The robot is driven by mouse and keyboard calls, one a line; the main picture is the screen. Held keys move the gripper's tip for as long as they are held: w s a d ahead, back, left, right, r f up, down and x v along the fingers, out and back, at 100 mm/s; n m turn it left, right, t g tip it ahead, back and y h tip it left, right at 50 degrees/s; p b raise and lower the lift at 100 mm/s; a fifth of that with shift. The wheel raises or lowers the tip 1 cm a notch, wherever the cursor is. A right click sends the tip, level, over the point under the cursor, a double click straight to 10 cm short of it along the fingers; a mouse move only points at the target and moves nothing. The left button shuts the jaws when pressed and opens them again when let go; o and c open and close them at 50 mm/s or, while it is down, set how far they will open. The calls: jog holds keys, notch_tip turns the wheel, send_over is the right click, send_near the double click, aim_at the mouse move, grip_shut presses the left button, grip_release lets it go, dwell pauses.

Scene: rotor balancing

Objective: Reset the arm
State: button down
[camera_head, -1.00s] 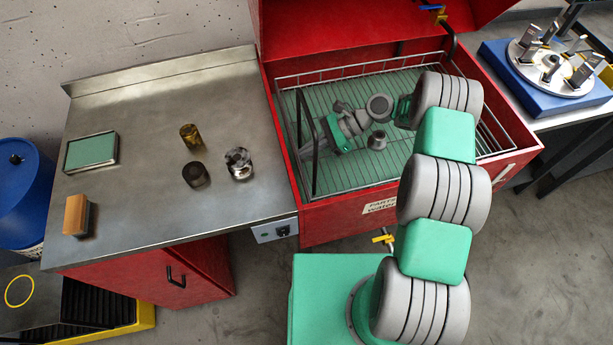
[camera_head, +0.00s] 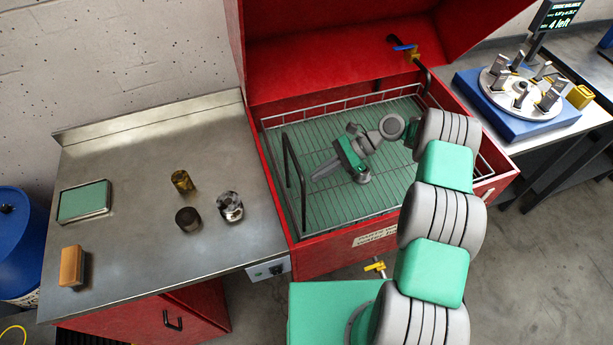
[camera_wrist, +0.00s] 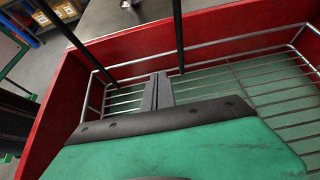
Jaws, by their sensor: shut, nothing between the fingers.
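My gripper (camera_head: 318,174) is over the wire basket (camera_head: 290,222) of the red parts washer, with its grey fingers pointing left in the head view. In the wrist view the two fingers (camera_wrist: 158,90) lie side by side, closed together with nothing between them. My green and grey arm reaches up from the bottom of the head view and bends over the washer's right side. How high the gripper is above the basket I cannot tell exactly.
A steel bench (camera_head: 130,235) at left holds a brass cylinder (camera_head: 182,181), a dark cup (camera_head: 188,219), a shiny metal part (camera_head: 230,206), a green-topped tray (camera_head: 84,202) and an orange-brown block (camera_head: 72,266). The balancer (camera_head: 520,100) stands at right. A dark upright handle (camera_head: 292,180) stands near the fingers.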

notch_tip(320, 180, up, 18)
jog(key=d+n+t+h+b, duration=0.2)
jog(key=n+t+h, duration=0.2)
jog(key=n+h, duration=0.3)
jog(key=s+d+r+n+t+h+b, duration=0.1)
jog(key=s+d+r+n+t+h, duration=0.1)
jog(key=s, duration=0.6)
jog(key=s+d+r+n+t+h, duration=0.2)
jog(key=s+d+n, duration=0.3)
jog(key=s, duration=0.3)
jog(key=shift+d+r+b, duration=0.35)
jog(key=shift+d, duration=0.5)
